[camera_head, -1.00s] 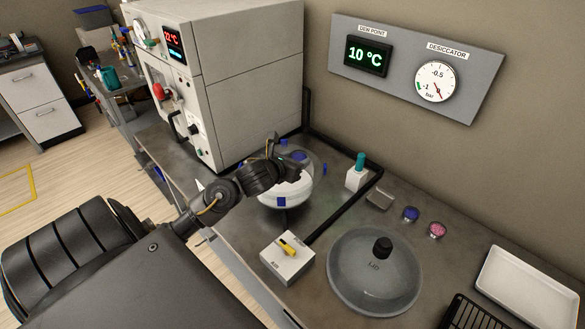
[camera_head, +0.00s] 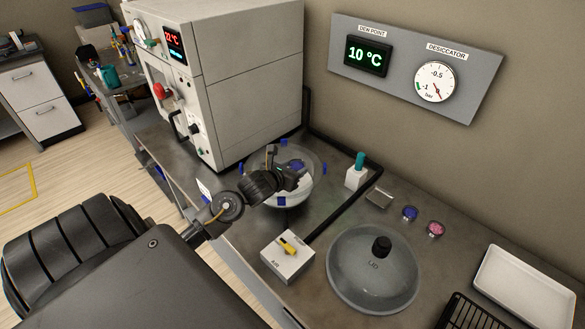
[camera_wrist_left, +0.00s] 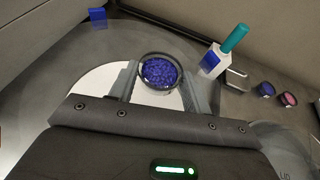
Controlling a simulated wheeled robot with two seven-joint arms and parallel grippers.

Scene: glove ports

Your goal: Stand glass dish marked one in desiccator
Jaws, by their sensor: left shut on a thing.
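The desiccator (camera_head: 264,192) is an open clear bowl with blue tabs round it, standing in front of the oven. A pale plate (camera_wrist_left: 100,88) shows inside it. My left gripper (camera_head: 296,172) is over and partly within the bowl. It is shut on a small round glass dish (camera_wrist_left: 143,83) full of blue beads, which sits level between the fingers. My right gripper is not in view.
The clear lid (camera_head: 350,280) with a black knob lies on the bench. A valve box (camera_head: 285,268) with a yellow lever stands before the bowl. Blue (camera_head: 410,213) and pink (camera_head: 436,229) pots, a teal-topped block (camera_head: 355,180) and a white tray (camera_head: 527,290) are to the right.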

